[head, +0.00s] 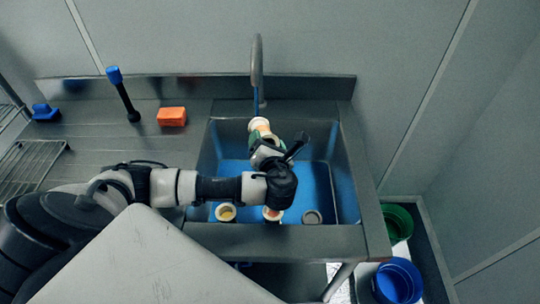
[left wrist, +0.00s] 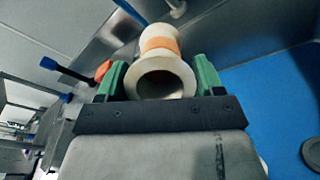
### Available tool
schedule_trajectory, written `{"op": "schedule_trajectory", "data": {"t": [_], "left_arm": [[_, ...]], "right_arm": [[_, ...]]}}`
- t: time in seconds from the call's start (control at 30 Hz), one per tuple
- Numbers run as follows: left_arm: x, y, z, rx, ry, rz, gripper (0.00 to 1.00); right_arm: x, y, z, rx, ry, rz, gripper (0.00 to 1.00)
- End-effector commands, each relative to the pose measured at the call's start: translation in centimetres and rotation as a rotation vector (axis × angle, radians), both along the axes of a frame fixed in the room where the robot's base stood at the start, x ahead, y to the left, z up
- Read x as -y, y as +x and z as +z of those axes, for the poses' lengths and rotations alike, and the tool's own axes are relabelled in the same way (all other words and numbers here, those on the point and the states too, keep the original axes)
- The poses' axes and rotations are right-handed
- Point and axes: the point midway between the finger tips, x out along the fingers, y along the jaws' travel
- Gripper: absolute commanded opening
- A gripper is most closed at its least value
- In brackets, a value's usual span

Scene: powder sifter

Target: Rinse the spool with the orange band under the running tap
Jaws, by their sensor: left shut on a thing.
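The spool with the orange band (head: 260,128) is pale with flanged ends; it also shows in the left wrist view (left wrist: 162,72), its hollow near end facing the camera. My left gripper (head: 264,146) is shut on it, with green fingers on both sides, and holds it over the sink. The tap (head: 257,62) curves down above the far end of the spool. A thin blue stream of water (head: 257,101) runs from the tap to about the spool's far end; exact contact is hard to tell. My right gripper is not in view.
The metal sink (head: 350,178) has a blue floor. A spool with a yellow middle (head: 226,212), a reddish one (head: 272,213) and a grey round piece (head: 312,216) stand near its front wall. An orange sponge (head: 171,116) and a blue-headed brush (head: 121,92) are on the left counter.

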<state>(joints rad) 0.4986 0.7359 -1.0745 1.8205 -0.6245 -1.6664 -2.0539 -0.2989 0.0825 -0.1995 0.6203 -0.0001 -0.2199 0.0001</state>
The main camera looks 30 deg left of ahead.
Motion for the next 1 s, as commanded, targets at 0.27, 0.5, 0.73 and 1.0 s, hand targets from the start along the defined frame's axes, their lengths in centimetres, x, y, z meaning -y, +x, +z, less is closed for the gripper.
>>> {"op": "schedule_trajectory", "data": {"t": [0.27, 0.5, 0.73, 1.0], "left_arm": [[-2.1, 1.9, -0.3, 0.002, 0.001, 0.001, 0.37], [-3.4, 3.1, -0.6, 0.002, 0.000, 0.000, 0.37], [-3.8, 3.4, -0.7, 0.002, -0.001, -0.001, 0.37], [-3.8, 3.4, -0.7, 0.002, -0.001, -0.002, 0.37]], "right_arm": [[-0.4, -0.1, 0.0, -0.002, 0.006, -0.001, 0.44], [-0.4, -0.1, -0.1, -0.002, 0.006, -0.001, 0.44], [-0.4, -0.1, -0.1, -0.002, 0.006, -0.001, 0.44], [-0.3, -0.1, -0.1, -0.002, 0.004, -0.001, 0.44]]}}
